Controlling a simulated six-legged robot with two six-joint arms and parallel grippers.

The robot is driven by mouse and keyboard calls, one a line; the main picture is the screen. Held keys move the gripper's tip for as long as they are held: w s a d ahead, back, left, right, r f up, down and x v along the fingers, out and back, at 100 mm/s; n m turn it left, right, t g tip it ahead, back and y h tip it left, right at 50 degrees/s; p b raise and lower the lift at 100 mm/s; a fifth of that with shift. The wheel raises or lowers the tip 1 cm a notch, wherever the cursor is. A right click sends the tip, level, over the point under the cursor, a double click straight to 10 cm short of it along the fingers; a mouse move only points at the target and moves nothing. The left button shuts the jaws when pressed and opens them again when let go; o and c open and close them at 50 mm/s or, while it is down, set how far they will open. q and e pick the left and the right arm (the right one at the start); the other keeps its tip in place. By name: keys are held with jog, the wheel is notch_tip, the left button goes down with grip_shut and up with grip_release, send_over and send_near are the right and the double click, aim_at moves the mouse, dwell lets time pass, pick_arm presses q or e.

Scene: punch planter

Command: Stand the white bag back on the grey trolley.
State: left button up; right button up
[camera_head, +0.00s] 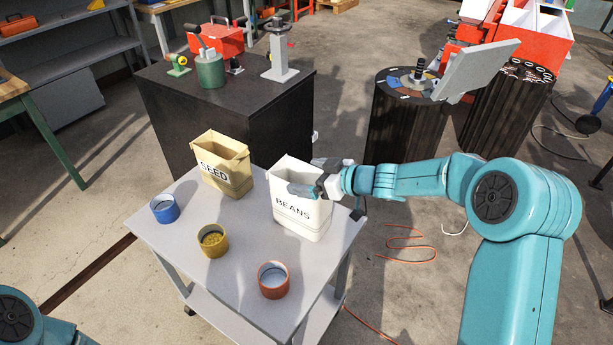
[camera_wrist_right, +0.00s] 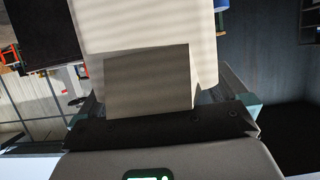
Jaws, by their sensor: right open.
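The white bag (camera_head: 303,221), marked BEANS, stands upright on the grey trolley (camera_head: 150,234), near the right corner of its top. My right gripper (camera_head: 313,182) is at the bag's upper right side, with its fingers around the bag's rim. The jaws are open. In the right wrist view the pale bag (camera_wrist_right: 145,35) fills the middle, with a finger of the gripper (camera_wrist_right: 170,102) on either side. Whether the fingers touch the bag cannot be told. My left gripper is out of view.
A tan SEED bag (camera_head: 222,172) stands left of the white bag. A blue cup (camera_head: 164,210), a yellow cup (camera_head: 213,240) and an orange-red cup (camera_head: 273,280) stand along the trolley's front. A black cabinet (camera_head: 215,110) is behind it.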

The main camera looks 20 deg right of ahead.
jog(key=p+v, duration=0.2)
jog(key=v, duration=1.3)
jog(key=shift+r, duration=0.2)
jog(key=shift+s+d, duration=0.1)
jog(key=shift+s, duration=0.05)
